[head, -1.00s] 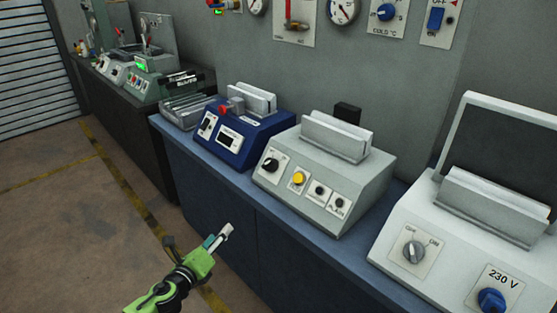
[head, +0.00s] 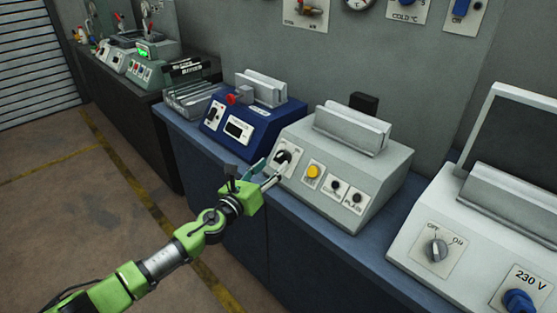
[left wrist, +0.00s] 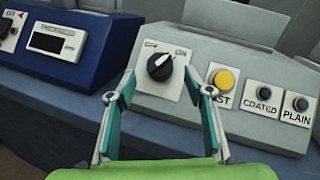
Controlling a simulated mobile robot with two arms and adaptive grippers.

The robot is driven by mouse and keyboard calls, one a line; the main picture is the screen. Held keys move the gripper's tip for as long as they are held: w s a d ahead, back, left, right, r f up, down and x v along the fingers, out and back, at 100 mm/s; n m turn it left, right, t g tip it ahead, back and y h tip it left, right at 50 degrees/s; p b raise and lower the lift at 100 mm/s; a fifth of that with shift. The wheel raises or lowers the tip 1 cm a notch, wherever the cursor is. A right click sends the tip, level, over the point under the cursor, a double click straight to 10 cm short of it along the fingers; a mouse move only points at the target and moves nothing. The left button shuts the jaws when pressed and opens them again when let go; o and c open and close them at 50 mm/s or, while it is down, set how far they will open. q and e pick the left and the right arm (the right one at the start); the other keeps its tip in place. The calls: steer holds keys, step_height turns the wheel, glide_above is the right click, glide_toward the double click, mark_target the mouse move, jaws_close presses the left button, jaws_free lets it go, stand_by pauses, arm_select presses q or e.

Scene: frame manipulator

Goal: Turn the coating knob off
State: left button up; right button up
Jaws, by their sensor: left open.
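A black rotary knob (head: 283,157) sits on a white plate at the left of the light grey machine's (head: 340,152) sloped front. It also shows in the left wrist view (left wrist: 160,67), under the labels OFF and ON, with its white mark pointing up and right toward ON. My left gripper (head: 268,174) is open and empty, in front of the knob. In the left wrist view its teal fingers stand apart, one on each side below the knob, and do not appear to grip it. My right gripper is not in view.
A yellow button (left wrist: 223,80) and two black buttons, labelled COATED (left wrist: 264,93) and PLAIN (left wrist: 300,103), sit right of the knob. A blue machine (head: 247,130) stands to the left. A white machine with a grey OFF/ON knob (head: 436,249) stands to the right.

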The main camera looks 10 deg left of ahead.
mark_target(280, 159)
arm_select(q)
steer(key=shift+b+x, duration=0.3)
steer(key=shift+x, duration=2)
steer(key=shift+s, duration=0.1)
steer(key=c, duration=1.1)
